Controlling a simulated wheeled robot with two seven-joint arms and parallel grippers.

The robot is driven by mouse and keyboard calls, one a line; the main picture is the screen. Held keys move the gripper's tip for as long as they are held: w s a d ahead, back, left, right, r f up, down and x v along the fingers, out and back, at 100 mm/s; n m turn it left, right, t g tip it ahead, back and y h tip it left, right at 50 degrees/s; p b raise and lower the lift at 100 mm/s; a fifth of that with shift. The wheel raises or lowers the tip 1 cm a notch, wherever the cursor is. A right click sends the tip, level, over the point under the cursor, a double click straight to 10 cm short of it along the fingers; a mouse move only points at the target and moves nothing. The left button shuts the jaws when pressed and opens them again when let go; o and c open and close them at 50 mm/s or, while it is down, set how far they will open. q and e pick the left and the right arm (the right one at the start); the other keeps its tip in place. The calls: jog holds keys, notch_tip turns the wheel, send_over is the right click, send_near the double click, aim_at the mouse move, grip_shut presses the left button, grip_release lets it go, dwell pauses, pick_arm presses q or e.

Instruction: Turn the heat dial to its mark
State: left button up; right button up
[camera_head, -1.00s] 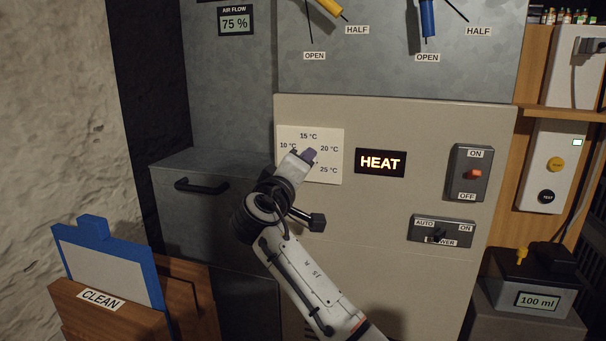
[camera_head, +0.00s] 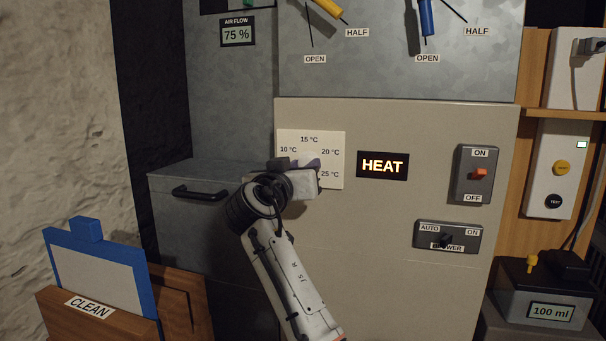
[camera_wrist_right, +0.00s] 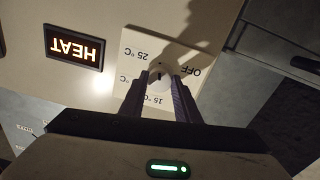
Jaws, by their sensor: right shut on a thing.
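The heat dial (camera_wrist_right: 159,74) is a small pale round knob with a dark line on its face. It sits on a white plate (camera_head: 335,178) marked with temperatures from 10 °C to 25 °C, and OFF shows in the right wrist view. My right gripper (camera_wrist_right: 157,84) is shut on the dial, with one dark finger on each side. In the head view, the right gripper (camera_head: 308,164) covers the dial and the plate's lower left part. I cannot tell exactly which temperature the dial points to. My left gripper is not in view.
A lit HEAT sign (camera_head: 382,166) is right of the plate. A wooden holder (camera_head: 95,318) labelled CLEAN holds a blue-framed board (camera_head: 150,290).

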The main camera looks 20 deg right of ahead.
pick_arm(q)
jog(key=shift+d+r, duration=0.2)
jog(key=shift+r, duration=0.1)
pick_arm(e)
jog(key=shift+a+f+m, duration=0.1)
jog(key=shift+f+m, duration=0.05)
jog(key=shift+m, duration=0.65)
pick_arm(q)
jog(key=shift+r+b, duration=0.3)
pick_arm(e)
jog(key=o, duration=1)
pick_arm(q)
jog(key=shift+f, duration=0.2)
pick_arm(e)
jog(key=shift+o, duration=0.2)
